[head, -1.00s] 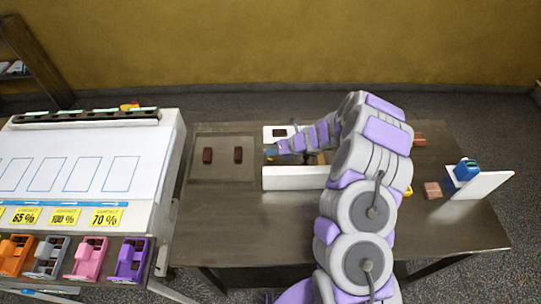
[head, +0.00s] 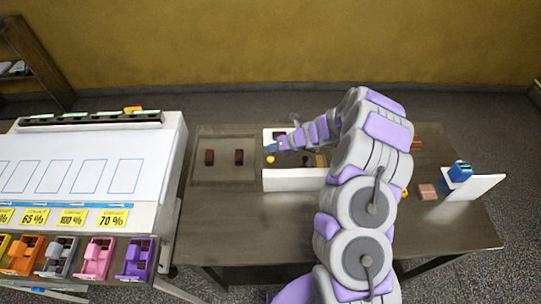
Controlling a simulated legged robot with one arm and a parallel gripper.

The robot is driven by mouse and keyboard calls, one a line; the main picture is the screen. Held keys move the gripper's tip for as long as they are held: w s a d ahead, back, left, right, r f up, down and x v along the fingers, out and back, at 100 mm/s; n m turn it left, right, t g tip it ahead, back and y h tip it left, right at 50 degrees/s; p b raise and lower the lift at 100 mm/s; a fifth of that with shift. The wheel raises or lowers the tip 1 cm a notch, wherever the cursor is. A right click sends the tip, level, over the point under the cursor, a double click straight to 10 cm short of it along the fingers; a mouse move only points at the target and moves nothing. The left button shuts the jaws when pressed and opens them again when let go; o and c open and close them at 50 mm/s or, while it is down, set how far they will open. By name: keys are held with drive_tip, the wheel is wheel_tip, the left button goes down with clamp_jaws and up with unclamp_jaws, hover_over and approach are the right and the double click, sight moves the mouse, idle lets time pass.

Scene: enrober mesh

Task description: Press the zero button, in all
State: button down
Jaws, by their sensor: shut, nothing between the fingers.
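My gripper (head: 271,147) is at the end of my arm, over the left side of a white device (head: 293,180) on the brown table. It is shut, and I see nothing held in it. A small round yellow knob or button (head: 270,159) shows just below the fingertips, on the device's left side. A small gap seems to lie between them, but I cannot tell the height. No label can be read, so I cannot tell whether it is the zero button. My arm hides the device's right side.
Two dark brown pieces (head: 239,156) lie on a flat tray (head: 222,180) to the left. A blue item (head: 460,171) sits by a white panel (head: 478,187) at right, near a pinkish-brown block (head: 427,191). A white sloped counter (head: 150,150) with coloured bins stands at left.

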drive_tip(key=shift+r+p, duration=0.85)
drive_tip(key=shift+r, duration=0.4)
drive_tip(key=shift+f, duration=0.1)
drive_tip(key=shift+a+r, duration=0.15)
drive_tip(key=shift+r, duration=0.05)
drive_tip(key=s+a+r+n+g+b, duration=0.2)
drive_tip(key=s+a+r+n, duration=0.1)
drive_tip(key=s+r+n, duration=0.5)
drive_tip(key=s+a+r+n+g+b, duration=0.2)
drive_tip(key=s+a+r+n, duration=0.1)
drive_tip(key=s+r+n, duration=0.55)
drive_tip(key=s+d+n+h+b, duration=0.1)
drive_tip(key=s+d+n+h, duration=0.1)
drive_tip(key=s+d+n, duration=0.3)
drive_tip(key=s+d+r+n+g+h+b, duration=0.1)
drive_tip(key=s+d+n, duration=0.4)
drive_tip(key=s, duration=0.9)
drive_tip(key=s+d+r+n+h+b, duration=0.1)
drive_tip(key=s+d+n+h+b, duration=0.2)
drive_tip(key=s+d+n+h, duration=0.2)
drive_tip(key=s+d, duration=0.3)
drive_tip(key=s, duration=0.2)
drive_tip(key=shift+g, duration=0.3)
